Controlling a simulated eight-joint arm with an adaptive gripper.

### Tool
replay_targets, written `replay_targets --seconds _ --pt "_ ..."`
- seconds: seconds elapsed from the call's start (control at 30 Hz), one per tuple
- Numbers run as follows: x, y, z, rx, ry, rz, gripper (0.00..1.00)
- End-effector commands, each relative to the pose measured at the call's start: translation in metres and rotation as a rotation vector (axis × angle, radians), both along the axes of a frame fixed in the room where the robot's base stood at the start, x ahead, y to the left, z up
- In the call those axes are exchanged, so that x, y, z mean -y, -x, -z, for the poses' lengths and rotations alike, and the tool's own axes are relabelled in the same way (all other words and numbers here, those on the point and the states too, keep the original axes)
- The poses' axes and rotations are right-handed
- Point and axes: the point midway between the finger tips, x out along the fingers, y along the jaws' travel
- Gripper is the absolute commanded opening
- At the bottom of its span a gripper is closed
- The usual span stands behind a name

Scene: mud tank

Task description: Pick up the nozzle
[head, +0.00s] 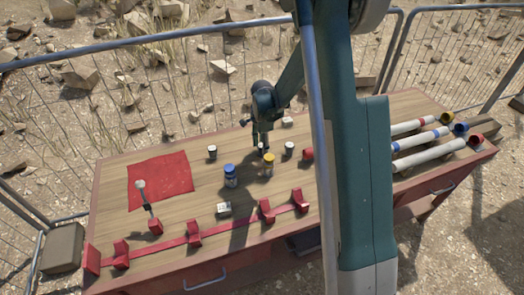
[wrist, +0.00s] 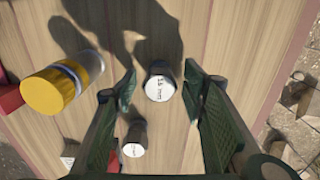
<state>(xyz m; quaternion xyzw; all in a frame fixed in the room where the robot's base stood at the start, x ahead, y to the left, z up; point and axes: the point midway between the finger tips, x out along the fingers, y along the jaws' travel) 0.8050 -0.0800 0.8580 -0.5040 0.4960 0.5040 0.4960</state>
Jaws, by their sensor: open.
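Short dark cylinders with white round tops stand on the wooden table; they look like nozzles. One, a white-topped nozzle (wrist: 159,88) with print that seems to read "16 mm", stands upright between the fingertips of my gripper (wrist: 160,84) in the wrist view. My gripper is open, with a gap on each side of it. A second white-topped cylinder (wrist: 134,140) stands nearer the bottom of the wrist view. In the head view my gripper (head: 262,144) points down over the middle of the table, and its fingers partly hide what is beneath.
A yellow-capped bottle (wrist: 52,90) stands close left of my gripper in the wrist view. A blue-capped bottle (head: 230,176) and another small cylinder (head: 212,152) stand nearby. A red cloth (head: 165,178), red rack (head: 195,236) and several tubes (head: 420,145) lie farther out.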

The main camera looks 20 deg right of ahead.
Motion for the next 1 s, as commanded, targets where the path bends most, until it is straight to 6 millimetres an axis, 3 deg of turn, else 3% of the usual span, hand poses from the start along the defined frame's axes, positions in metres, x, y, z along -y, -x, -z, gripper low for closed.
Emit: replay_targets --seconds 0.1,0.33,0.73,1.0 --pt "0.0 0.0 0.0 0.0 0.0 0.0 0.42" --pt "0.0 0.0 0.0 0.0 0.0 0.0 0.12" --pt "0.0 0.0 -0.003 0.0 0.0 0.0 0.12" --pt "0.0 0.0 -0.023 0.0 0.0 0.0 0.12"
